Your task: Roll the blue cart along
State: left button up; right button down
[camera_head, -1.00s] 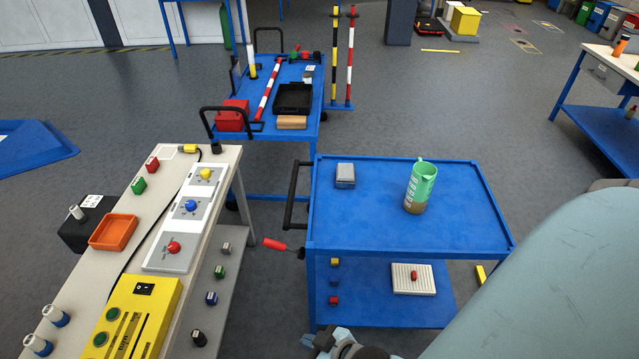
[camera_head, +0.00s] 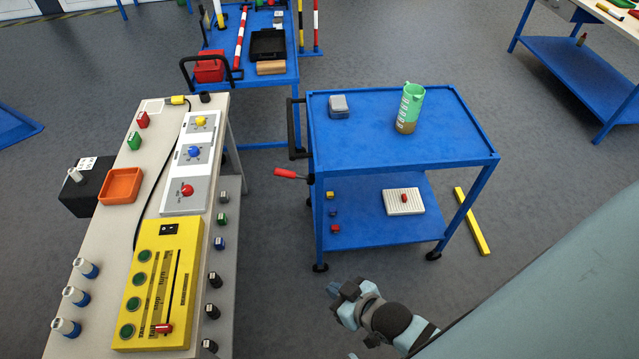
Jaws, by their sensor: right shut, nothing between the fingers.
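The blue cart (camera_head: 375,148) stands in the middle of the head view, with a flat top, a lower shelf and small black wheels. Its black push handle (camera_head: 292,128) is at its left end. A red-gripped lever (camera_head: 286,173) sticks out below the handle. A green jug (camera_head: 409,107) and a grey box (camera_head: 338,107) stand on top. A white block with a red piece (camera_head: 403,201) lies on the shelf. My right gripper (camera_head: 335,291) is shut and empty, low in front of the cart and apart from it. My left gripper is not in view.
A beige bench (camera_head: 100,225) with a yellow control box (camera_head: 160,284) stands at left. Another blue cart (camera_head: 285,80) stands behind. A yellow bar (camera_head: 471,221) lies on the floor at right. A blue-shelved table (camera_head: 575,75) is at upper right. Floor between bench and cart is clear.

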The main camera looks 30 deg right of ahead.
aim_at(357, 157)
jog(key=j+z, duration=0.3)
jog(key=j, duration=0.2)
jog(key=k+j+z, duration=0.1)
jog(key=j+z, duration=0.2)
jog(key=j, duration=0.2)
jog(key=j+z, duration=0.25)
jog(key=j, duration=0.2)
jog(key=j+z, duration=0.25)
jog(key=j, duration=0.2)
jog(key=k+j+z, duration=0.25)
jog(key=j, duration=0.15)
jog(key=j+z, duration=0.25)
jog(key=j, duration=0.2)
jog(key=k+j+z, duration=0.25)
jog(key=i+l+u, duration=0.1)
jog(key=l, duration=0.2)
jog(key=i+l+u, duration=0.2)
jog(key=l, duration=0.45)
jog(key=i+l+u, duration=0.25)
jog(key=l, duration=0.45)
jog(key=i+l+u, duration=0.35)
jog(key=l, duration=0.25)
jog(key=i+l+u, duration=0.2)
jog(key=l, duration=0.15)
jog(key=i+l+u, duration=0.6)
jog(key=i+l, duration=0.15)
jog(key=l, duration=0.1)
